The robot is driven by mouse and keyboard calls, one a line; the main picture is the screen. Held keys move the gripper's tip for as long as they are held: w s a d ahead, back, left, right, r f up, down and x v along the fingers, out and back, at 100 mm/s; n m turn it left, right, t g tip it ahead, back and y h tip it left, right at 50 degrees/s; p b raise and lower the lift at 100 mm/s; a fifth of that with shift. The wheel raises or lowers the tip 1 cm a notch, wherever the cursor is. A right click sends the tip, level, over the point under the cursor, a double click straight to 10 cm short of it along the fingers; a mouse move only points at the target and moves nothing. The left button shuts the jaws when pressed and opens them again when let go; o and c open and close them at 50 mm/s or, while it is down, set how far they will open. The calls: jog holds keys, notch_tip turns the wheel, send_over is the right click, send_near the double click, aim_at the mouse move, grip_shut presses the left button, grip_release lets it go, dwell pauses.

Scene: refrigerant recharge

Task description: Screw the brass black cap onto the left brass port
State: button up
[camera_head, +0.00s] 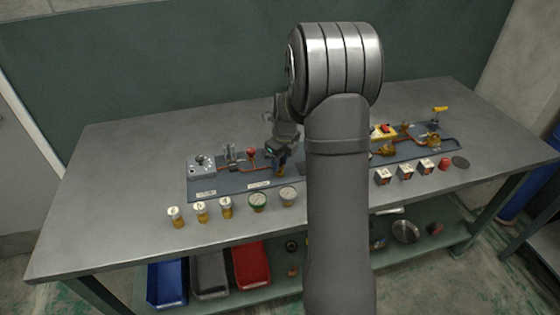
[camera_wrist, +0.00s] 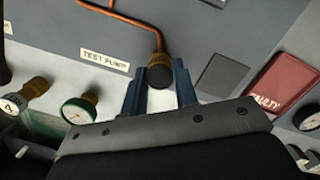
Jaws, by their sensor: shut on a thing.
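The black cap (camera_wrist: 160,76) is between the two blue fingers of my gripper (camera_wrist: 158,88) in the wrist view, and the gripper is shut on it. Brass (camera_wrist: 157,59) shows directly behind the cap, at the end of a copper pipe (camera_wrist: 140,22). I cannot tell whether this brass is the port or part of the cap, nor how far they are engaged. In the head view my gripper (camera_head: 279,163) points down over the middle of the dark panel (camera_head: 225,184). The cap is not clear there, and my arm hides part of the panel.
A "TEST PUMP" label (camera_wrist: 104,60) and a red "FAULTY" patch (camera_wrist: 282,84) lie near the gripper. Two gauges (camera_head: 288,196) (camera_head: 257,201) and several brass-based cylinders (camera_head: 201,211) stand along the front. Small boxes (camera_head: 404,171) stand right of my arm. The table's left end is clear.

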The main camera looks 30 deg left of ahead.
jog(key=shift+f, duration=0.15)
jog(key=shift+s+m, duration=0.1)
jog(key=shift+m, duration=1.7)
jog(key=o, duration=1.4)
jog(key=shift+c, duration=0.2)
jog(key=shift+r, duration=3.6)
jog(key=shift+f, duration=0.1)
